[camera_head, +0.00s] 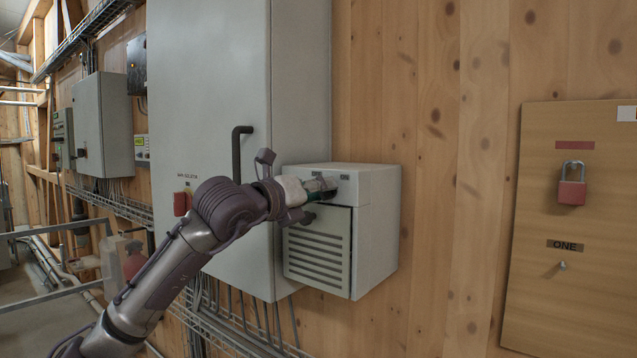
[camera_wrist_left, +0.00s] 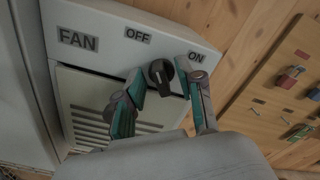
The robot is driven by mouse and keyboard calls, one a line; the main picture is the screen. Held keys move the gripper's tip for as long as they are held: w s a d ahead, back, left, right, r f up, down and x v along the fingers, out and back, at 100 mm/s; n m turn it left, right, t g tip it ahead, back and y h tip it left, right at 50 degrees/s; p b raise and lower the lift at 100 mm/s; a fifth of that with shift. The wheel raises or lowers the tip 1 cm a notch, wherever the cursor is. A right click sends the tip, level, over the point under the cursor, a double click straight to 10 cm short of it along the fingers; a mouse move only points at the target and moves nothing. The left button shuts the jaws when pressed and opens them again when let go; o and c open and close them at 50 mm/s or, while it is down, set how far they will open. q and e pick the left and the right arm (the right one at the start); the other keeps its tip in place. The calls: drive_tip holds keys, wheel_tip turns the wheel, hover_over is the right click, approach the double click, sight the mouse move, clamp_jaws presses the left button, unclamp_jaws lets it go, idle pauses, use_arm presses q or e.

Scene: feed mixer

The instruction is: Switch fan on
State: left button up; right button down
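The fan box (camera_head: 375,230) is a light grey wall box with a louvred front, in the middle of the head view. In the left wrist view its top panel (camera_wrist_left: 105,38) carries the labels FAN, OFF and ON. A black rotary knob (camera_wrist_left: 161,76) sits below and between OFF and ON. My left gripper (camera_wrist_left: 168,98) is at the panel, with its two teal-lined fingers apart on either side of the knob. I cannot tell whether either finger touches it. In the head view my left gripper (camera_head: 318,188) covers the knob. My right gripper is not in view.
A tall grey cabinet (camera_head: 210,90) with a black handle (camera_head: 237,150) stands left of the fan box. A wooden board (camera_head: 540,200) with a red padlock (camera_head: 572,185) hangs at the right. Bare wood wall lies between.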

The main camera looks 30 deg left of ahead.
use_arm(q)
drive_tip(key=shift+w, duration=0.1)
clamp_jaws()
drive_tip(key=shift+m, duration=0.3)
drive_tip(key=shift+d+m+b, duration=0.15)
drive_tip(key=shift+m+b, duration=0.65)
drive_tip(key=shift+m, duration=2.5)
drive_tip(key=shift+d+m+b, duration=0.15)
drive_tip(key=shift+m+b, duration=0.6)
drive_tip(key=shift+m, duration=2.55)
